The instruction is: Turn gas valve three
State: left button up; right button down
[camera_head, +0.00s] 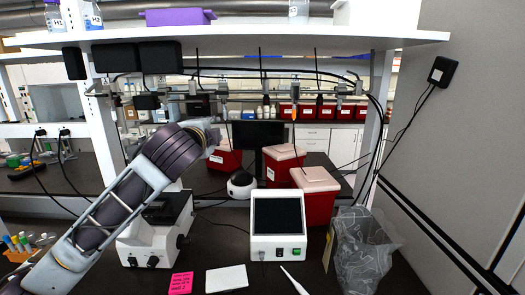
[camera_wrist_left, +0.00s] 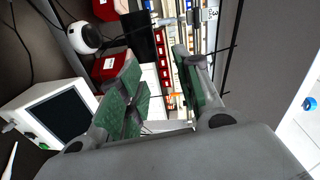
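Several small valve fittings hang on a rail below the shelf in the head view; one fitting (camera_head: 295,88) has an orange tip (camera_head: 294,112). A small orange object (camera_wrist_left: 174,98) shows beyond the gap. My right gripper is in neither view.
A white device with a dark screen (camera_head: 277,222) stands on the dark bench, with red bins (camera_head: 319,194) behind it. A clear bag (camera_head: 364,250) is at right. A microscope-like white instrument (camera_head: 150,240) stands beside my left arm. The shelf (camera_head: 260,36) spans above; cables hang at right.

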pick_arm(q)
jog(key=s+f+n+g, duration=0.2)
jog(key=s+f, duration=0.1)
jog(key=f, duration=0.8)
jog(key=s+f+n+g, duration=0.2)
jog(key=s+f+n, duration=0.1)
jog(key=f, duration=0.7)
jog(key=s+f+n+g, duration=0.2)
jog(key=s+f, duration=0.1)
jog(key=f, duration=0.8)
jog(key=s+a+f+n+g, duration=0.4)
jog(key=s+f, duration=0.7)
jog(key=s, duration=0.1)
jog(key=s+a+f+n+g, duration=0.3)
jog(key=s+a+f+n, duration=0.1)
jog(key=s+f, duration=0.7)
jog(key=s+f+g+b, duration=0.2)
jog(key=s+f, duration=0.1)
jog(key=f, duration=3.2)
jog(key=s+a+f+b, duration=0.1)
jog(key=s+a+f, duration=0.1)
jog(key=s+f, duration=0.8)
jog(key=s+a+f+b, duration=0.1)
jog(key=s+a+f, duration=0.1)
jog(key=s+f, duration=0.9)
jog(key=shift+s+a+g+y, duration=0.2)
jog(key=shift+s+g+y, duration=0.15)
jog(key=shift+s, duration=0.3)
